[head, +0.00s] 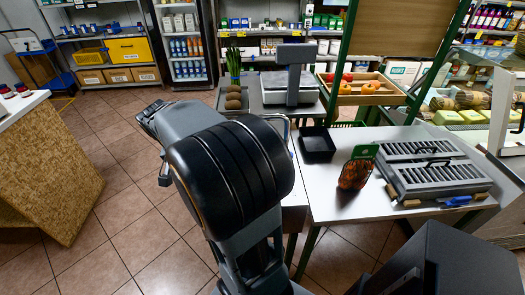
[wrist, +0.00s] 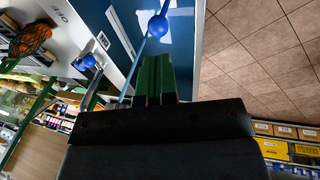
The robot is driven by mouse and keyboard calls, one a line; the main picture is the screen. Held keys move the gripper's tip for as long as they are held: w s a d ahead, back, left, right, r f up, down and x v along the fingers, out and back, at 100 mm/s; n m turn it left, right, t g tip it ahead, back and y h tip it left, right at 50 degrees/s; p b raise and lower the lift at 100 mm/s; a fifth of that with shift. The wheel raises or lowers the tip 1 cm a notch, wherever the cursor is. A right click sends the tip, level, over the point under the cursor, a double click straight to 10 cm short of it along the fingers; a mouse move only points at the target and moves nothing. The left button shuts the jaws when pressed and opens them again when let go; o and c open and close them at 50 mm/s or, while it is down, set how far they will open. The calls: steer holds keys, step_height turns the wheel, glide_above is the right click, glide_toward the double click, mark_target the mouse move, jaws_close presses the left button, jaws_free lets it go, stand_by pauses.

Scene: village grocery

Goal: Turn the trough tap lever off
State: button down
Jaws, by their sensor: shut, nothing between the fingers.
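In the wrist view, my gripper (wrist: 156,62) has its green fingers shut together with nothing between them. A thin lever with a blue ball knob (wrist: 158,26) shows just beyond the fingertips, against a blue basin-like surface (wrist: 188,45). I cannot tell whether the fingers touch the lever. A second blue ball (wrist: 88,61) on a grey fitting shows to the left. In the head view my arm hides the lever, and my fingertips cannot be made out.
A steel table (head: 330,205) holds a black tray (head: 317,144), a netted orange item (head: 356,172) and a grey slatted unit (head: 435,165). A scale (head: 292,85) stands behind. A wood-fronted counter (head: 55,170) is at left. Tiled floor (head: 120,215) between is clear.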

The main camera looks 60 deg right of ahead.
steer(key=s+d+f+m+g, duration=0.1)
steer(key=d+m+g, duration=0.2)
steer(key=d+m, duration=0.45)
steer(key=s+d+f+m+g, duration=0.1)
steer(key=s+d+m+g, duration=0.2)
steer(key=d, duration=0.8)
steer(key=s+d+f+m, duration=0.1)
steer(key=s+d+f, duration=0.2)
steer(key=s+f, duration=0.2)
step_height(320, 180, down, 2)
steer(key=shift+d+f, duration=0.2)
steer(key=shift+f, duration=0.05)
